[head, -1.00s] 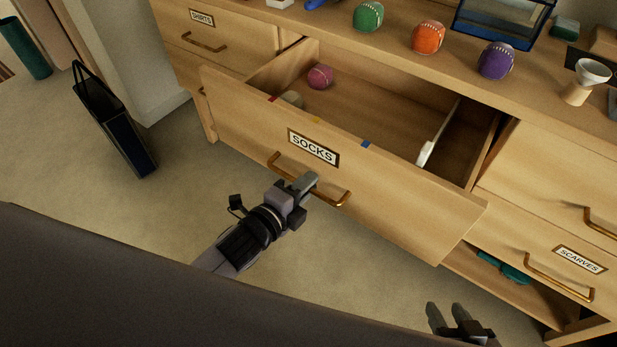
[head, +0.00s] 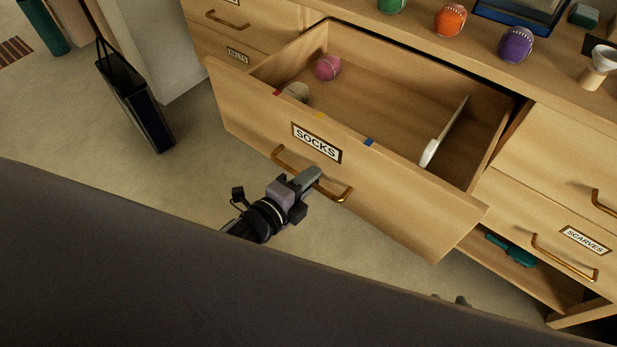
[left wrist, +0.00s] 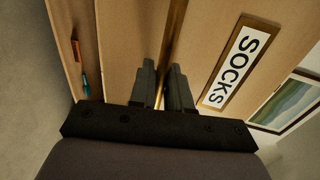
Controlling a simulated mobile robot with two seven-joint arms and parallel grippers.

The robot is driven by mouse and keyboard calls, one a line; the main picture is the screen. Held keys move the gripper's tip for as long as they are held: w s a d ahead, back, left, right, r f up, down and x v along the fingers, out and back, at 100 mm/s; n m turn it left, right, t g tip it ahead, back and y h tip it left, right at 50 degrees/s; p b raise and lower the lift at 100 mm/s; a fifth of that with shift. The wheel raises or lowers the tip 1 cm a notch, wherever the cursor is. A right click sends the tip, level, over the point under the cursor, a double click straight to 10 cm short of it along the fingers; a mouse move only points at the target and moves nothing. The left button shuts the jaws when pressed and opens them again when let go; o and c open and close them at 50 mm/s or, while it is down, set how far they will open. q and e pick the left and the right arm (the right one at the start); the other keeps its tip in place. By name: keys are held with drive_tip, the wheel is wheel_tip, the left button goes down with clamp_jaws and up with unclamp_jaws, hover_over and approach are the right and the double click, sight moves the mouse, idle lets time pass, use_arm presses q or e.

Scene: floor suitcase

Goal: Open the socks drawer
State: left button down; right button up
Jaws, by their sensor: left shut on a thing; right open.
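The socks drawer (head: 420,215) is pulled well out of the dresser, and its inside shows. Its front carries a SOCKS label (head: 316,142) and a brass bar handle (head: 287,163). My left gripper (head: 309,181) is shut on the handle near its middle. In the left wrist view the two fingers (left wrist: 164,88) are on either side of the brass bar, beside the SOCKS label (left wrist: 237,64). Inside the drawer lie a dark pink ball (head: 328,67), a pale ball (head: 296,92) and a white object at the right. Only the fingertips of my right gripper (head: 450,299) show, at the bottom.
The SCARVES drawer (head: 585,240) is at the right, with a teal object (head: 511,252) in the open space beside it. Orange (head: 450,20) and purple (head: 516,44) balls stand on the dresser top. A dark bag (head: 135,105) stands on the floor at left.

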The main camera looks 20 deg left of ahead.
use_arm(q)
drive_tip(key=shift+a, duration=0.1)
drive_tip(key=c, duration=1.3)
unclamp_jaws()
drive_tip(key=shift+o, duration=0.2)
drive_tip(key=v, duration=0.7)
drive_tip(key=shift+p, duration=0.3)
drive_tip(key=shift+s, duration=0.1)
drive_tip(key=s+a+n+g+y+p, duration=0.3)
drive_tip(key=s+n+p, duration=0.5)
drive_tip(key=n, duration=1.1)
drive_tip(key=shift+s+a+n+g+p, duration=0.4)
drive_tip(key=shift+a+g, duration=0.2)
drive_tip(key=shift+a, duration=0.25)
